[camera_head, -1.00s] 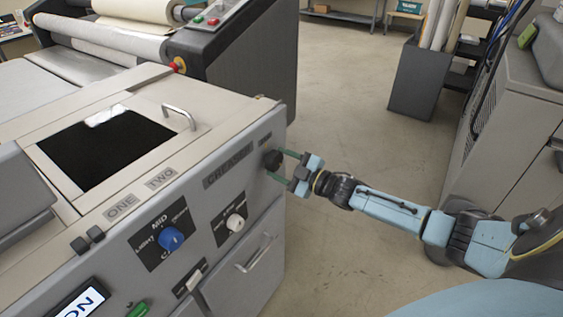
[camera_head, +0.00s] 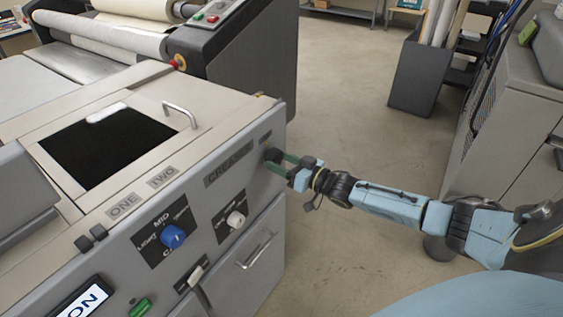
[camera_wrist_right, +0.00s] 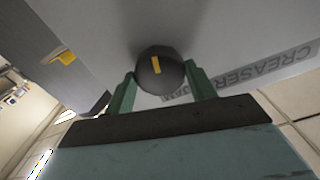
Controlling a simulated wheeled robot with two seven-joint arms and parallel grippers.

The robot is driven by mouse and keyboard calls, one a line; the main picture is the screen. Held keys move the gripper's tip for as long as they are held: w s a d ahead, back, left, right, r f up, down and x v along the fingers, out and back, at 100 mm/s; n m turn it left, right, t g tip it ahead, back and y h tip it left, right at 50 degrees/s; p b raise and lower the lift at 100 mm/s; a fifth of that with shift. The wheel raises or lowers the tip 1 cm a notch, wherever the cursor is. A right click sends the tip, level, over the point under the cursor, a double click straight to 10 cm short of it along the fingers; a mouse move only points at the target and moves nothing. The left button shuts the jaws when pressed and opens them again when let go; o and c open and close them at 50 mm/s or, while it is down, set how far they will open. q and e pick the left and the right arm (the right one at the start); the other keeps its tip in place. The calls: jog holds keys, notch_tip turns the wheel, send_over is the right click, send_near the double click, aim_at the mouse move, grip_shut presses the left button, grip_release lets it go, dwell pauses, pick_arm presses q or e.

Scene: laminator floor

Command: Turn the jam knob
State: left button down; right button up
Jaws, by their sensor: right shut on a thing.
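The jam knob (camera_head: 273,156) is a round black knob at the far right end of the machine's front panel. In the right wrist view the knob (camera_wrist_right: 158,72) has a yellow mark on its face, and the label beside it is partly hidden. My right gripper (camera_head: 279,161) is at the panel with its green fingers on either side of the knob. In the wrist view the fingers (camera_wrist_right: 160,88) are shut on it. My left gripper does not show.
The panel also carries a blue knob (camera_head: 173,237), a white knob (camera_head: 235,220), a green switch (camera_head: 140,307) and a drawer handle (camera_head: 254,252). A CREASER label (camera_head: 228,170) is near the jam knob. Open floor (camera_head: 345,100) lies to the right.

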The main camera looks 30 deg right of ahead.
jog(key=m, duration=0.4)
jog(key=shift+m, duration=0.3)
jog(key=shift+m+b, duration=0.7)
jog(key=shift+m, duration=1.5)
jog(key=o, duration=1)
jog(key=shift+s, duration=0.15)
jog(key=v, duration=1.3)
